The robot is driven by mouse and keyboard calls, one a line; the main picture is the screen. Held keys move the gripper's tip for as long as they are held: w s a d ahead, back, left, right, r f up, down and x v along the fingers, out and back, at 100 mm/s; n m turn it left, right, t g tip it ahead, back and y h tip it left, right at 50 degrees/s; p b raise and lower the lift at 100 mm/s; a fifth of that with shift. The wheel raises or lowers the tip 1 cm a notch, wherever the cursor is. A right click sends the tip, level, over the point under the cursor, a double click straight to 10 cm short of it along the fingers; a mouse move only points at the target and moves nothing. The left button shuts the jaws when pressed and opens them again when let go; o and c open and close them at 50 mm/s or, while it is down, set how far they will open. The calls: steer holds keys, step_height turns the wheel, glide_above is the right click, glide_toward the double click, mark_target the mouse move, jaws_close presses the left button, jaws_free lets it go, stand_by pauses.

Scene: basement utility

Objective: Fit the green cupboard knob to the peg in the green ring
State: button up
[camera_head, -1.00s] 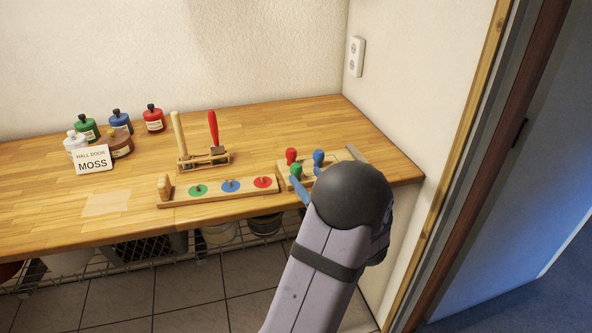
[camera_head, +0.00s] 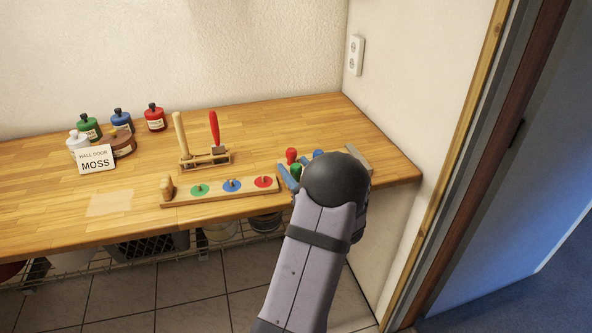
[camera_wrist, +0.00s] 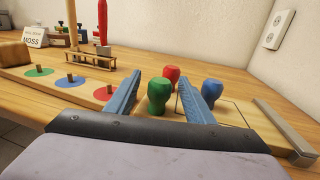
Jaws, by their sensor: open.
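The green knob (camera_wrist: 159,94) stands upright on a wooden tray (camera_wrist: 242,113) in the wrist view. It also shows in the head view (camera_head: 296,170), partly hidden by my arm. My gripper (camera_wrist: 165,90) is open, its two blue fingers on either side of the green knob, with the left finger close to it. The long peg board (camera_head: 215,197) lies to the left, with a peg in a green ring (camera_head: 200,189), a peg in a blue ring (camera_head: 232,185) and a peg in a red ring (camera_head: 264,181). The green ring's peg is bare.
A red knob (camera_wrist: 171,74) stands behind the green one, and a blue knob (camera_wrist: 212,90) stands to its right, just beyond the right finger. A tool rack (camera_head: 205,158) stands behind the peg board. Bottles and a card (camera_head: 96,158) reading MOSS are at the left.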

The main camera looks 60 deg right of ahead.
mark_target(295, 165)
steer(key=shift+c, duration=0.2)
steer(key=c, duration=1.1)
steer(key=shift+r, duration=0.1)
step_height(295, 165, up, 10)
steer(key=shift+f+b, duration=0.1)
steer(key=shift+b, duration=0.6)
steer(key=shift+w+a, duration=0.1)
steer(key=shift+w, duration=0.05)
steer(key=shift+w+a+f+b, duration=0.35)
steer(key=shift+w+a+b, duration=2.4)
steer(key=shift+w+b, duration=0.95)
steer(key=shift+w+a+f+b, duration=0.4)
steer(key=shift+w+a+b, duration=2.65)
steer(key=shift+b, duration=0.9)
steer(key=shift+w+a+f+b, duration=0.35)
steer(key=shift+w+a+b, duration=2.15)
steer(key=shift+w+b, duration=1.3)
